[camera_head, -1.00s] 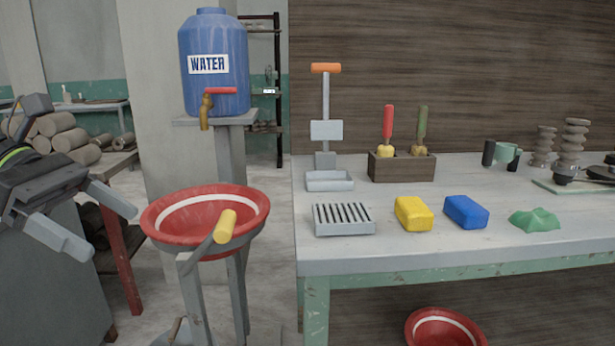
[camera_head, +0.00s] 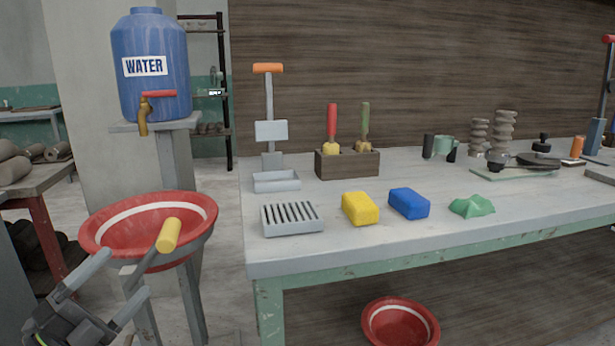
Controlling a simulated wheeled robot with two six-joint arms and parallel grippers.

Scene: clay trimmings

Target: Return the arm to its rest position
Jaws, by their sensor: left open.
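My left gripper (camera_head: 105,292) is at the lower left of the head view, its two grey fingers spread apart with nothing between them. It is low, in front of the red basin (camera_head: 95,238) and its stand. The basin has a white band inside and a lever with a yellow grip (camera_head: 169,235) at its right side. The fingers overlap the stand in the picture; I cannot tell whether they touch it. My right gripper is not in view.
The worktable (camera_head: 350,245) holds a slotted grey tray (camera_head: 291,219), a yellow block (camera_head: 360,208), a blue block (camera_head: 409,203) and green clay (camera_head: 472,206). A blue water tank (camera_head: 150,90) stands behind the basin. Another red basin (camera_head: 400,322) lies under the table.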

